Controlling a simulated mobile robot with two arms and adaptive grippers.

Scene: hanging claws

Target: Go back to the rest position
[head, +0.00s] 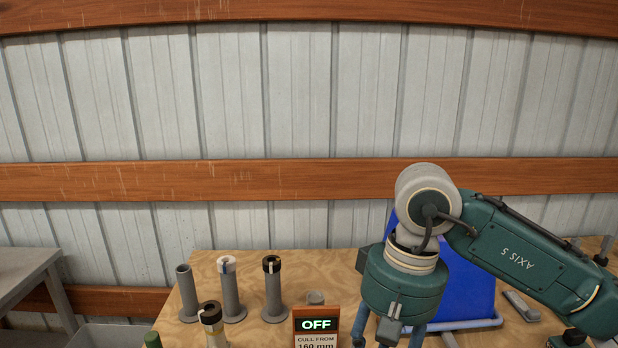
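My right arm comes in from the right, and its green wrist hangs over the wooden table (255,262). My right gripper (389,338) points down at the bottom edge. Two blue-grey finger parts show apart, but the tips are cut off by the frame, so I cannot tell whether it is open or holds anything. My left gripper is not in view. Grey posts with round bases stand on the table: a bare post (186,290), a white-topped post (229,288) and a black-topped post (272,287).
A black-and-tan-topped post (211,322) and a green-topped item (152,340) stand near the front. A blue panel or bin (470,285) is behind my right arm. A grey side table (30,268) is at left.

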